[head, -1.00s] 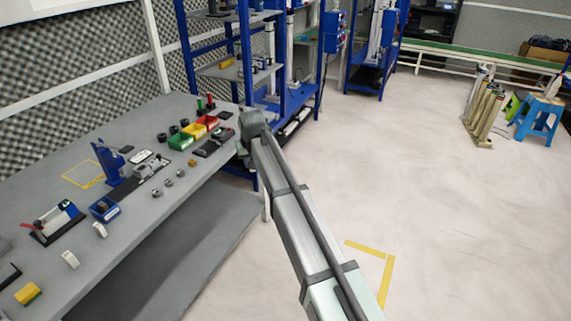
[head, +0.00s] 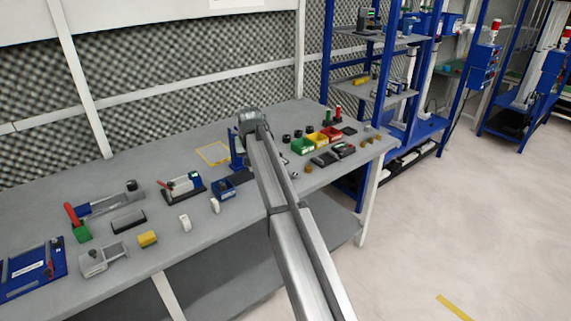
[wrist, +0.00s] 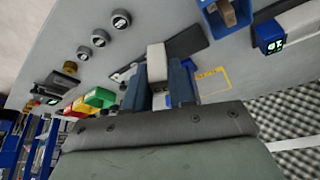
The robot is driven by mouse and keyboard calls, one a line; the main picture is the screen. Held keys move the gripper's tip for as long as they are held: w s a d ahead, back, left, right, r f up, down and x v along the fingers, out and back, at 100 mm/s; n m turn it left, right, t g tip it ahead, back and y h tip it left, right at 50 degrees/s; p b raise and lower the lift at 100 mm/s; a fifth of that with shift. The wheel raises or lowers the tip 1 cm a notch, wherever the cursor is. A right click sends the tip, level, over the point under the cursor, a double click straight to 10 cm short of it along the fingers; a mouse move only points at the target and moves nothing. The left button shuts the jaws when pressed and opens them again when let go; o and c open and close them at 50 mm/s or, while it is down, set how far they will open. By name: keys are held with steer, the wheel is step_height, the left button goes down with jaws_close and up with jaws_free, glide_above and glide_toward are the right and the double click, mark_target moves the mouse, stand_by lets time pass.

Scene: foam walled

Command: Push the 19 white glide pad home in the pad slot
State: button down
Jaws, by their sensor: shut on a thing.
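My gripper (wrist: 158,76) is shut on a white block, taken to be the white glide pad (wrist: 157,58), which stands out between the two blue-grey fingers in the wrist view. In the head view my gripper (head: 253,122) is over the back of the bench, and my arm hides its fingers and the pad. A blue upright fixture (head: 236,150) on a dark base is partly hidden behind my arm. A dark plate (wrist: 188,42) lies beyond the pad in the wrist view. I cannot make out the pad slot.
Two similar white pieces (head: 185,223) stand at the bench front, near a blue bin (head: 232,188). Green, yellow and red bins (head: 303,147) are right of my arm. A yellow outline (head: 213,153) marks bare bench left of my gripper. Foam wall (head: 190,80) stands behind.

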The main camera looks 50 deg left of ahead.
steer(key=s+a+n+g, duration=0.1)
steer(key=s+a+n, duration=0.1)
steer(key=s+a, duration=0.6)
steer(key=s+a+n+g, duration=0.1)
steer(key=s+a+n, duration=0.2)
steer(key=s+a, duration=0.6)
steer(key=s, duration=0.7)
steer(key=shift+a+r, duration=0.25)
steer(key=shift+r, duration=0.15)
steer(key=shift+d, duration=0.1)
steer(key=shift+f, duration=2.9)
steer(key=shift+f, duration=1.05)
